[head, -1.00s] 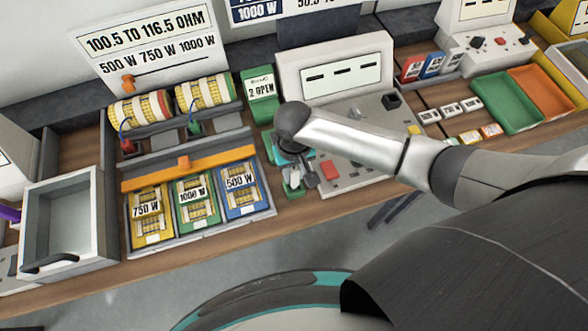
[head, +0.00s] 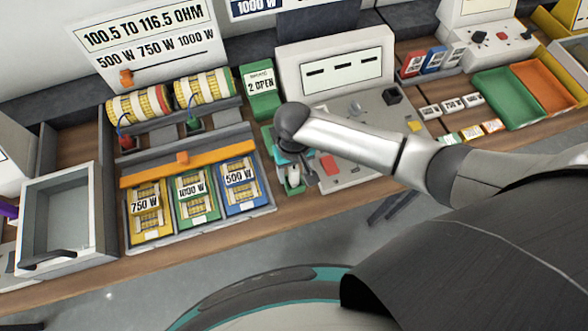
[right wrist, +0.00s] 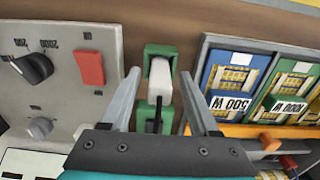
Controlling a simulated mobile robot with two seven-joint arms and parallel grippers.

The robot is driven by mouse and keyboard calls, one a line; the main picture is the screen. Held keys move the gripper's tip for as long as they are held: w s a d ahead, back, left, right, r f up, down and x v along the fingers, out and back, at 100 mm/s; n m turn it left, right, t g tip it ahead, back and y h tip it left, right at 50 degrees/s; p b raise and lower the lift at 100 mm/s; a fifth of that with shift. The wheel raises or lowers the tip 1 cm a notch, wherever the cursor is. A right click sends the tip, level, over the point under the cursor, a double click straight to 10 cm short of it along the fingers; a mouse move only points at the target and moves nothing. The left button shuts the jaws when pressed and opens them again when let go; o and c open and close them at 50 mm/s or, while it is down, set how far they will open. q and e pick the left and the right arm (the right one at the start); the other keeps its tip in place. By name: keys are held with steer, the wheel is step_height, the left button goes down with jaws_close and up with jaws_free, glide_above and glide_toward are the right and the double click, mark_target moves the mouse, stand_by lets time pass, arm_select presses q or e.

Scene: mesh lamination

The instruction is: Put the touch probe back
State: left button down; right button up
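The touch probe (right wrist: 160,78), a white block-like piece, sits in its green holder (right wrist: 161,50) in the right wrist view. In the head view the probe (head: 294,175) shows partly below my right wrist, at the front of the bench beside the meter. My right gripper (right wrist: 161,74) is open, with one finger on each side of the probe and a visible gap on both sides. In the head view the right gripper (head: 298,172) is partly hidden by my own wrist. My left gripper is not in view.
The grey meter panel (head: 362,168) with its red button (head: 329,166) is close to the right gripper. The mesh rack with an orange bar (head: 190,163) stands to the left. Green (head: 505,100) and orange (head: 543,90) trays lie far right.

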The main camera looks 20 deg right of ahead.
step_height(320, 180, up, 15)
steer(key=p, duration=0.2)
steer(key=shift+r, duration=0.15)
stand_by(0.4)
stand_by(0.4)
